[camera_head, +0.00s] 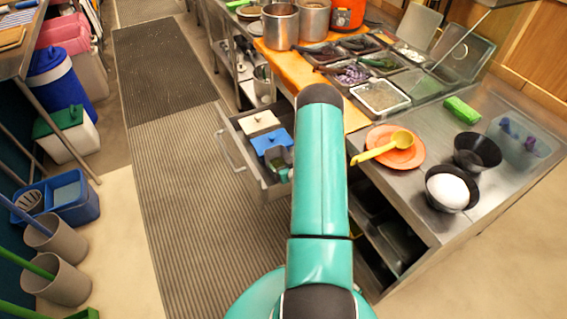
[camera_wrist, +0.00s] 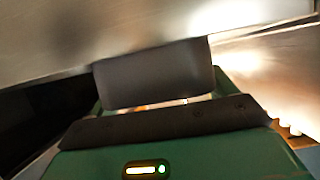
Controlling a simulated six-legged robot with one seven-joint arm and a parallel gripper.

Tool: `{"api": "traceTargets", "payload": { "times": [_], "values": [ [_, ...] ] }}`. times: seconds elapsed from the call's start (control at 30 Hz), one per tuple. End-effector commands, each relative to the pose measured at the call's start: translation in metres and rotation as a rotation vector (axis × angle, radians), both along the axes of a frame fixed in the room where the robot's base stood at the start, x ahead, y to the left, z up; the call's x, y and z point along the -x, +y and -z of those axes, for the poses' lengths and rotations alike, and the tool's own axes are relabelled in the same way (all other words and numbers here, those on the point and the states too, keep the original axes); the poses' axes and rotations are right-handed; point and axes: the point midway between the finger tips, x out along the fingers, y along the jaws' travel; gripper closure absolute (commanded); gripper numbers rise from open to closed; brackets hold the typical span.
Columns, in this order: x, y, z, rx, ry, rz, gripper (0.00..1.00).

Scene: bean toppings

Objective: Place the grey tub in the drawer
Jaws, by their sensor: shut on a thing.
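The drawer (camera_head: 228,139) stands open in the counter's left side in the head view. A white-lidded tub (camera_head: 259,122) and a blue-lidded tub (camera_head: 270,140) sit inside it. The grey tub (camera_head: 277,158) shows as a small grey shape at the drawer's near end, partly hidden by my teal arm. My gripper (camera_wrist: 160,106) is shut on the grey tub, low in the wrist view. A dark grey block fills the middle of that view; I cannot tell whether it is the tub or a finger. Whether the tub touches the drawer floor is hidden.
An orange plate (camera_head: 394,147) with a yellow ladle (camera_head: 383,149), black bowls (camera_head: 477,152) and a green sponge (camera_head: 462,110) stand on the steel counter (camera_head: 430,195). Topping trays (camera_head: 380,96) line the back. The ribbed floor mat (camera_head: 195,200) left of the drawer is clear.

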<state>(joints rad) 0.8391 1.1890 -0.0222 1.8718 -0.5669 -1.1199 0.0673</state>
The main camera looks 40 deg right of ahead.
Motion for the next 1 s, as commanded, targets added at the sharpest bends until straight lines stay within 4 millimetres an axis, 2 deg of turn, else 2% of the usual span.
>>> {"api": "traceTargets", "payload": {
  "times": [0.37,0.4,0.47,0.73,0.9,1.0],
  "values": [
    [0.0,-0.001,0.007,0.002,-0.002,0.001,0.61],
    [0.0,0.0,0.008,0.002,-0.001,0.001,0.13],
    [0.0,0.0,0.008,0.002,-0.001,0.001,0.01],
    [0.0,0.0,0.007,0.002,-0.001,0.001,0.0],
    [0.0,-0.001,-0.007,0.002,-0.002,0.001,0.0],
    [0.019,0.005,-0.012,0.0,0.001,0.003,0.0]
  ]
}}
